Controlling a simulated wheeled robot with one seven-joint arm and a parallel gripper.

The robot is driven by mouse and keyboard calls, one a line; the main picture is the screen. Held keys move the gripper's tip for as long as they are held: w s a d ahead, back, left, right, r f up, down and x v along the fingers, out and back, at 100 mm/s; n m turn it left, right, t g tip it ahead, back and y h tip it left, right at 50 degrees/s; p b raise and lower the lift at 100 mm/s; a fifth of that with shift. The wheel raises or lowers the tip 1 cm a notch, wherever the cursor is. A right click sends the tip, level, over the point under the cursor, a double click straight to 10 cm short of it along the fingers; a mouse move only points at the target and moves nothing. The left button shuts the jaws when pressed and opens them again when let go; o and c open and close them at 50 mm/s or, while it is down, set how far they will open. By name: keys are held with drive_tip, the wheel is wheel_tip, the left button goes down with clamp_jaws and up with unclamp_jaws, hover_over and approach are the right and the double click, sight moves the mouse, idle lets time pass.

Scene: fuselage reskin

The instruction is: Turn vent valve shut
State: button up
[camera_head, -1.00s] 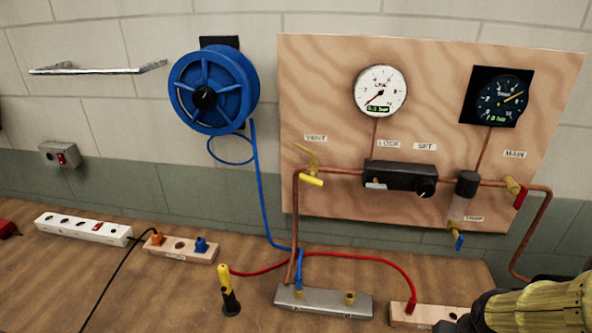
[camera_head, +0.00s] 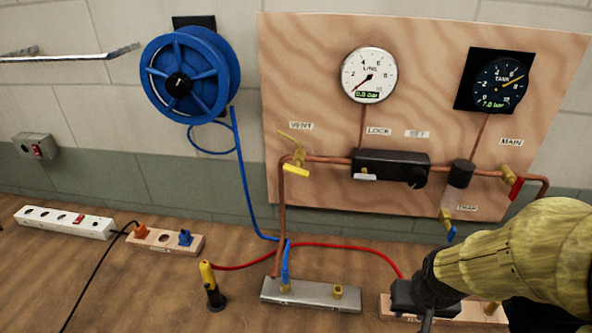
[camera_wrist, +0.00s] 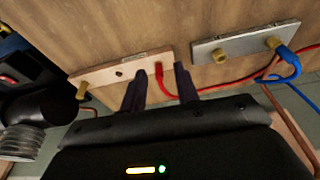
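The vent valve (camera_head: 298,158) is a brass valve on the copper pipe under the VENT label, at the left of the plywood panel. The valve is not visible in the wrist view.
The panel (camera_head: 330,50) holds a line gauge (camera_head: 369,75) at 0.0 bar, a tank gauge (camera_head: 499,82) and a black regulator (camera_head: 390,165). A red hose (camera_head: 340,246), a metal manifold (camera_head: 312,294) and an upright yellow-black tool (camera_head: 212,287) lie between my gripper and the bench's left side.

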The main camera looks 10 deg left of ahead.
sight(296, 173)
drive_tip(key=w+a+r+n+t+p, duration=0.1)
drive_tip(key=w+a+n+t+p, duration=0.3)
drive_tip(key=a, duration=0.4)
drive_tip(key=w+a+r+n+t+p, duration=0.1)
drive_tip(key=w+a+n+t+p, duration=0.15)
drive_tip(key=w+a, duration=0.45)
drive_tip(key=s+a+r+n+t+y+p, duration=0.1)
drive_tip(key=s+a+r+n+t+p, duration=0.3)
drive_tip(key=a+r, duration=0.7)
drive_tip(key=a+n+t+p, duration=0.1)
drive_tip(key=n+t+p, duration=0.1)
drive_tip(key=n+t, duration=0.2)
drive_tip(key=shift+s+t, duration=0.25)
drive_tip(key=shift+t, duration=0.1)
drive_tip(key=shift+p, duration=0.3)
drive_tip(key=w+p, duration=0.2)
drive_tip(key=w, duration=0.3)
drive_tip(key=w+p, duration=0.2)
drive_tip(key=w, duration=0.4)
drive_tip(key=w+a+p, duration=0.1)
drive_tip(key=w+p, duration=0.1)
drive_tip(key=w, duration=0.3)
drive_tip(key=shift+w+r+p, duration=0.1)
drive_tip(key=shift+w+p, duration=0.1)
drive_tip(key=shift+p, duration=0.15)
drive_tip(key=shift+w, duration=0.55)
